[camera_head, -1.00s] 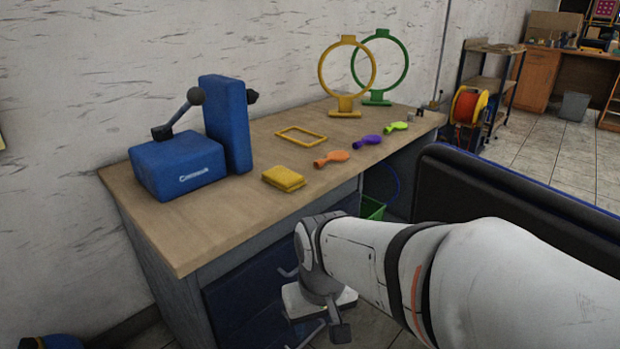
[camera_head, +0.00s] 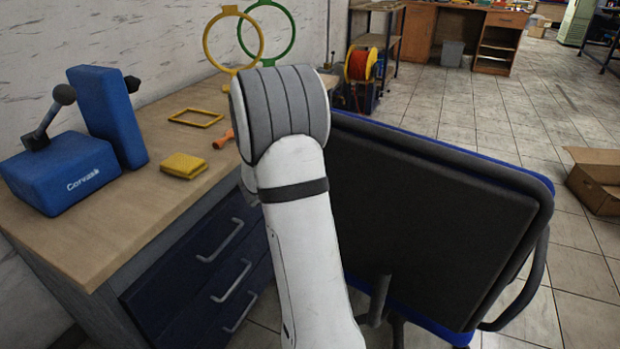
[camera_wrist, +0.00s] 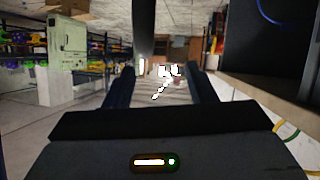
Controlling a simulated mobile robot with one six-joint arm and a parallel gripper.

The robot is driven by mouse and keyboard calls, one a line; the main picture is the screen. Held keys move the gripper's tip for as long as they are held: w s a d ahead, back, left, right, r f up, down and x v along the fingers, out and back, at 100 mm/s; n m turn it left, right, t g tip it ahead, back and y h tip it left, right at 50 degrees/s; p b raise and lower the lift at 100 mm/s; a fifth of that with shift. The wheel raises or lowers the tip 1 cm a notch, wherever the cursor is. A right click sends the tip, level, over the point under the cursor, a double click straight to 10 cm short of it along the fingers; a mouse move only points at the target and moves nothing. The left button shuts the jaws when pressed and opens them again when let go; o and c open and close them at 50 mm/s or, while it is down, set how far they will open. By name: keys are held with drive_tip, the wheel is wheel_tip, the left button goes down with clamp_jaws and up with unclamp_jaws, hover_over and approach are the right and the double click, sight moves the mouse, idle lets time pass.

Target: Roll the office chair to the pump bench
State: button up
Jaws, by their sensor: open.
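The office chair (camera_head: 420,225) stands at the right of the pump bench (camera_head: 130,215) in the head view. It shows a broad black back, blue edging and a dark armrest. The bench has a wooden top and dark blue drawers with grey handles. A blue pump (camera_head: 75,165) stands on its left part. My white arm rises between the bench and the chair and hides their nearest edges. My gripper is hidden in the head view. In the wrist view my gripper (camera_wrist: 162,78) is open, with nothing visible between its fingers. I cannot tell whether it touches the chair.
A yellow ring (camera_head: 207,40) and a green ring (camera_head: 292,35) stand behind. A cardboard box (camera_head: 597,180) lies at the right. Tiled floor is clear beyond the chair.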

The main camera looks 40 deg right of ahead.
drive_tip(key=shift+s+d+f+m+g, duration=0.2)
drive_tip(key=shift+s+d+m+g, duration=0.1)
drive_tip(key=shift+s+d+g, duration=0.35)
drive_tip(key=shift+f, duration=0.1)
drive_tip(key=b+x, duration=0.2)
drive_tip(key=x, duration=0.4)
drive_tip(key=shift+d+b, duration=0.3)
drive_tip(key=shift+b, duration=0.1)
drive_tip(key=shift+w+d+f, duration=0.1)
drive_tip(key=shift+d+f, duration=0.05)
drive_tip(key=shift+d, duration=0.35)
drive_tip(key=shift+c, duration=0.3)
clamp_jaws()
